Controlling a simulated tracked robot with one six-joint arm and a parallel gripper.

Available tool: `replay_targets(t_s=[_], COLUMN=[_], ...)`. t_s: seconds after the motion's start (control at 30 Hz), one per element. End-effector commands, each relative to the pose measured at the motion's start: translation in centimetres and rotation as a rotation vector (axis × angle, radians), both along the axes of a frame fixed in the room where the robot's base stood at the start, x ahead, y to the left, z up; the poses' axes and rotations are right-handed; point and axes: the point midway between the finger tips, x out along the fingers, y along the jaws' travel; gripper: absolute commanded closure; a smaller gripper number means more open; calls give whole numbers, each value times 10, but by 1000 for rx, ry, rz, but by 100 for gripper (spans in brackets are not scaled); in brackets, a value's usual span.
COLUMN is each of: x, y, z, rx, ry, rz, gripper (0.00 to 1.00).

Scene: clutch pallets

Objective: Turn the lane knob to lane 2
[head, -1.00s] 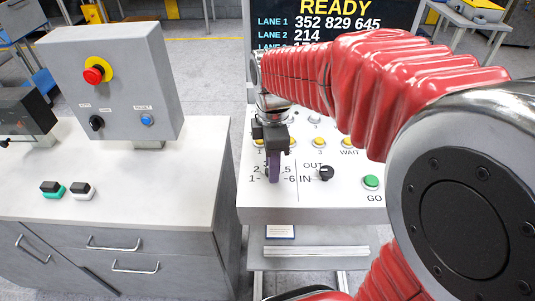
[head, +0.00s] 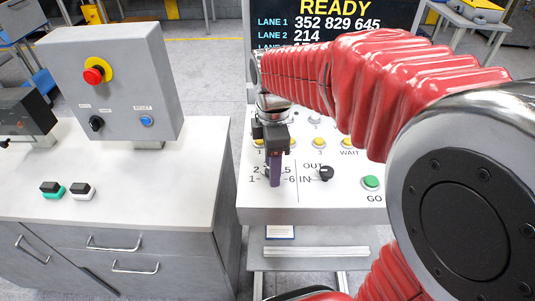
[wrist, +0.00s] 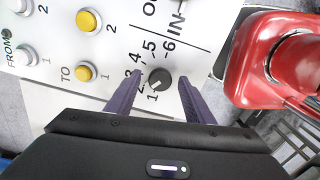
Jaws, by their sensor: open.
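The lane knob (wrist: 160,79) is a small dark round knob on the white panel, with numbers 1 to 6 around it in the wrist view. Its pale mark points to the lower left, towards the 1 and 2 side; I cannot tell exactly which number. My gripper (wrist: 160,84) is open, with one purple finger on each side of the knob and a gap showing on both sides. In the head view my gripper (head: 275,170) points down over the numbered dial and mostly hides the knob.
The IN/OUT knob (head: 325,173) and the green GO button (head: 371,182) are to the right on the panel. Yellow buttons (wrist: 88,20) are near the dial. The READY screen (head: 335,25) stands behind. A grey control box (head: 115,85) is on the left bench.

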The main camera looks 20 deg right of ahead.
Motion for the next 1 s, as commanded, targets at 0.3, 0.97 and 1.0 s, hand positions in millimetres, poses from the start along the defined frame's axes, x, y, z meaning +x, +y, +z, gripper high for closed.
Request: replay_targets(t_s=[0.3,0.97,1.0], x=[1,1,1], y=[0,0,0], z=[33,133,134], rx=[1,0,0], ry=[-3,-2,-2], rz=[0,0,0], gripper=[52,52,52])
